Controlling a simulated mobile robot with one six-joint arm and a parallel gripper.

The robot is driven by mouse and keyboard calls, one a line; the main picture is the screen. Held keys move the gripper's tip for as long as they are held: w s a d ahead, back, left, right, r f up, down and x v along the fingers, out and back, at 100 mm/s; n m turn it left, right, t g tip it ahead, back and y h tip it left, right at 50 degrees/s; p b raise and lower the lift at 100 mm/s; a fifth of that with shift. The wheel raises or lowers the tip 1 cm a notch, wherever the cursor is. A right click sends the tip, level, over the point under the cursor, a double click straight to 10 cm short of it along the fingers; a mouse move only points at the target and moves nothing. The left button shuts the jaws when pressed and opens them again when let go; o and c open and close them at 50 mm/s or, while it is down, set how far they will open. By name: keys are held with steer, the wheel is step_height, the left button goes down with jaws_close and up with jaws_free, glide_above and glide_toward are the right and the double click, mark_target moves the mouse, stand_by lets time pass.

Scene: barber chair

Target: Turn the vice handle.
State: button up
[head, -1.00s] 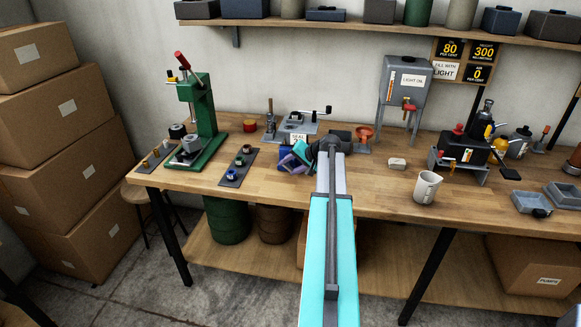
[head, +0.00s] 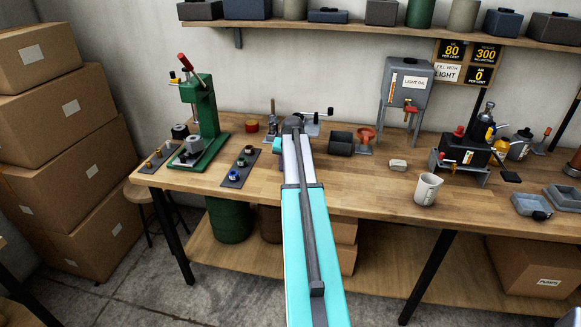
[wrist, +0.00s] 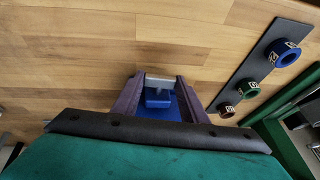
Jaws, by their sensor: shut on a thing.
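The vice is mostly hidden behind my arm in the head view. How far the handle is turned cannot be told.
A rack of coloured rings (head: 230,179) and a green press (head: 207,130) stand left of my gripper. A dark block (head: 340,144), a red funnel (head: 366,134) and a white mug (head: 427,190) are to the right. Behind is a black crank (head: 318,113).

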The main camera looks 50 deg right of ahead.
steer(key=shift+w+g+h, duration=0.15)
steer(key=shift+g+h, duration=0.15)
steer(key=shift+g, duration=0.2)
stand_by(0.3)
steer(key=o, duration=1)
steer(key=shift+o, duration=0.2)
steer(key=shift+a+r, duration=0.1)
steer(key=b+v, duration=0.3)
steer(key=v, duration=1)
steer(key=shift+a+r+b, duration=0.2)
steer(key=shift+r+b, duration=0.05)
steer(key=shift+b, duration=0.15)
steer(key=shift+w, duration=0.15)
